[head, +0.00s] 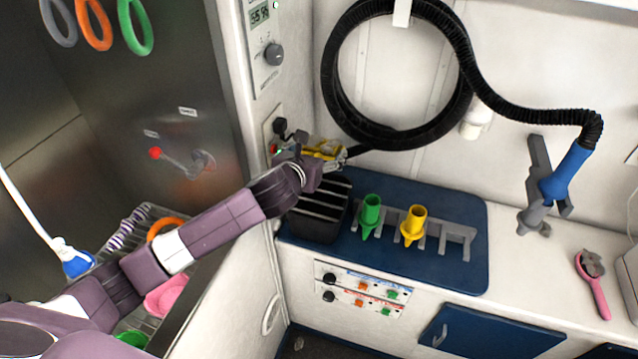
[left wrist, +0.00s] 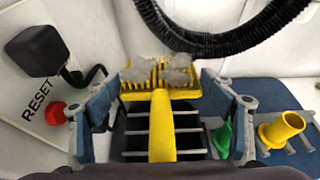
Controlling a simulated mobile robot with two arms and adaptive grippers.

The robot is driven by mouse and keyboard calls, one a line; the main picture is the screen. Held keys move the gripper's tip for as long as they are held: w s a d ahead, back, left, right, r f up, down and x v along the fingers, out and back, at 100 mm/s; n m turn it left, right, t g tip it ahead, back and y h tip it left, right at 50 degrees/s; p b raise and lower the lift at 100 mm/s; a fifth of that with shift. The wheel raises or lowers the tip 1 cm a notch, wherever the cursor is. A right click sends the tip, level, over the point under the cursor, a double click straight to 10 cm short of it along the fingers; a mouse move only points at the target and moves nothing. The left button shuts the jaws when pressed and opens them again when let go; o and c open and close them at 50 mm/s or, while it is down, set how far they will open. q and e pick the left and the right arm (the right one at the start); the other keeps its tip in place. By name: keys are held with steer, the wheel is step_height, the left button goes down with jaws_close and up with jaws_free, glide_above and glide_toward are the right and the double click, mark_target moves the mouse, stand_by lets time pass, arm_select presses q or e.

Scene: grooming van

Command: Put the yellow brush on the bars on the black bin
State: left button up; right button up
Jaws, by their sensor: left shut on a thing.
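The yellow brush (left wrist: 162,125) is between the fingers of my left gripper (head: 335,153), its bristled head with grey fluff pointing away in the left wrist view. The brush also shows as a yellow patch in the head view (head: 322,150). My left gripper is shut on it and holds it over the black bin (head: 318,226). The bin stands at the left end of the blue mat, with light bars (left wrist: 190,138) across its open top. A gap between brush and bars cannot be judged. My right gripper is not in view.
Green (head: 371,214) and yellow (head: 414,225) nozzles stand in a grey rack (head: 456,236) right of the bin. A black hose (head: 330,75) hangs behind. A red button (left wrist: 55,113) and black switch (left wrist: 38,50) are on the left wall.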

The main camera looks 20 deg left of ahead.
arm_select(q)
step_height(320, 180, down, 12)
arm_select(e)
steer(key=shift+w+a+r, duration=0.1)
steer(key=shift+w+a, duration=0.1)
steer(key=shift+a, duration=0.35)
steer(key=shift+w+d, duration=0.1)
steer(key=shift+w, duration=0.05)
arm_select(q)
steer(key=o, duration=1.2)
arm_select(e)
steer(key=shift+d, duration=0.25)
arm_select(q)
steer(key=shift+r, duration=0.1)
